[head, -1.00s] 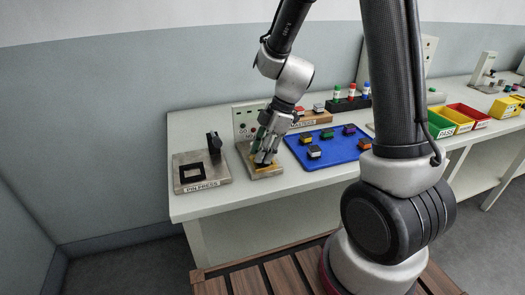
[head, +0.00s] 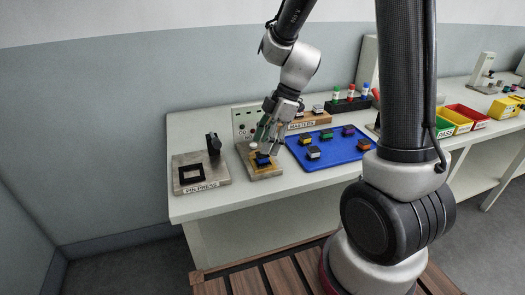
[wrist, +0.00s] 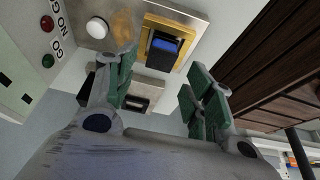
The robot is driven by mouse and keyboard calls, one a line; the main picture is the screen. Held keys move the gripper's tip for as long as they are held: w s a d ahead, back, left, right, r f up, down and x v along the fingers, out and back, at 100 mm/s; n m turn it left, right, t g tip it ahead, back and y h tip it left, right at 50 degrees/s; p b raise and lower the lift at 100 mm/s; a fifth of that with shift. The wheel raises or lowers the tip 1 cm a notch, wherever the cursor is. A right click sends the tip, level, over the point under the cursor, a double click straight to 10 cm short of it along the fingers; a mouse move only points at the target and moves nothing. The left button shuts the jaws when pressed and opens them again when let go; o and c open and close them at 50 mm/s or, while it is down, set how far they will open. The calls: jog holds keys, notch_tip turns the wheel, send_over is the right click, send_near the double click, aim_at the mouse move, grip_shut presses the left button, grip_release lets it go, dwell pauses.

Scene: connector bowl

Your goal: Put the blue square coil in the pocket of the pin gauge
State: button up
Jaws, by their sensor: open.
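The blue square coil (head: 263,157) sits within the yellow-framed pocket of the pin gauge (head: 270,172), on a grey-brown base plate. In the wrist view the blue top of the coil (wrist: 166,46) shows inside the yellow frame (wrist: 178,25). I cannot tell how deep it sits. My gripper (head: 269,143) is above and slightly to the right of the coil, apart from it. In the wrist view my gripper (wrist: 163,85) has its green-padded fingers spread wide with nothing between them.
The pin press (head: 202,172) stands to the left. A GO/NO GO panel (head: 246,120) with lights is behind the gauge, and a white button (wrist: 97,28) is beside the pocket. A blue tray (head: 335,155) with several coils lies to the right, the masters rack (head: 312,119) behind it.

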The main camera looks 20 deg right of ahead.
jog(key=v, duration=0.8)
jog(key=s+d+r+m+t+h, duration=0.2)
jog(key=s+d+r+m, duration=0.2)
jog(key=s+m, duration=0.5)
jog(key=s+d+r+m+t+h, duration=0.2)
jog(key=s+d+r+m, duration=0.3)
jog(key=s+m, duration=0.4)
jog(key=shift+s+d, duration=0.5)
jog(key=shift+d, duration=0.25)
jog(key=shift+r, duration=0.15)
jog(key=shift+c, duration=0.2)
